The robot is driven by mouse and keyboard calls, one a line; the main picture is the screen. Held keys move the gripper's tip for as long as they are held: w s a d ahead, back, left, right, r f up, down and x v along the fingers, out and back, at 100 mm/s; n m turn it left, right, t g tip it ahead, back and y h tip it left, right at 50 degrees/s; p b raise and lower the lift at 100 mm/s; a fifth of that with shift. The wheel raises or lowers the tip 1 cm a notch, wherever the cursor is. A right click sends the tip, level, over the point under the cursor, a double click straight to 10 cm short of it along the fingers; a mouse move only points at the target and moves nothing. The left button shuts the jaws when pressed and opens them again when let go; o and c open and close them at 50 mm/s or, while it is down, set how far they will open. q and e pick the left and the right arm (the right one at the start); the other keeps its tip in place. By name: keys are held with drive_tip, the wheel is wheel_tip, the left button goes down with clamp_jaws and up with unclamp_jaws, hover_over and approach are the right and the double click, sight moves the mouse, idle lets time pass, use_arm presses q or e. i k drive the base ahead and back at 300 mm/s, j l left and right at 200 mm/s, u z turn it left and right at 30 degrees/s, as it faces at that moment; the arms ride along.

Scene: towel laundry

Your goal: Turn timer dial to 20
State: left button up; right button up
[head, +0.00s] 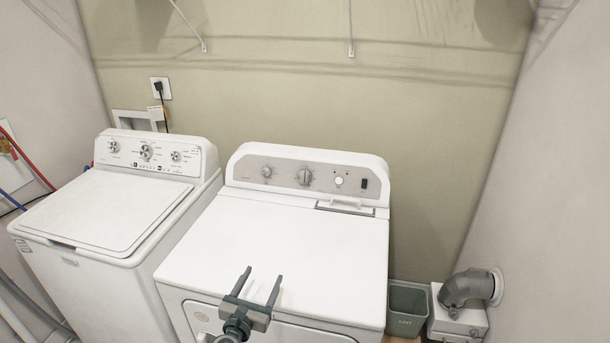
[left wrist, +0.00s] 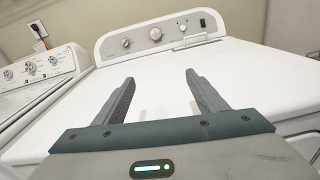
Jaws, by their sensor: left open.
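The dryer (head: 290,240) stands in the middle of the head view, with a control panel (head: 333,179) along its back. The panel has a smaller dial at the left, a larger timer dial (head: 305,176) near the middle and a round white button (head: 338,181) to its right. The timer dial also shows in the left wrist view (left wrist: 155,34), beyond my fingers; its setting is too small to read. My left gripper (head: 260,286) is open and empty at the dryer's front edge, well short of the panel; its fingers show in the left wrist view (left wrist: 158,92). My right gripper is not in view.
A washer (head: 95,215) with its own dials stands close on the left. A lint bin (head: 407,308) and a grey vent pipe (head: 465,288) are at the right. The dryer top is clear apart from the lint slot (head: 345,206) near the panel.

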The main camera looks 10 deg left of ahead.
sight(304, 177)
drive_tip(key=i, duration=1.1)
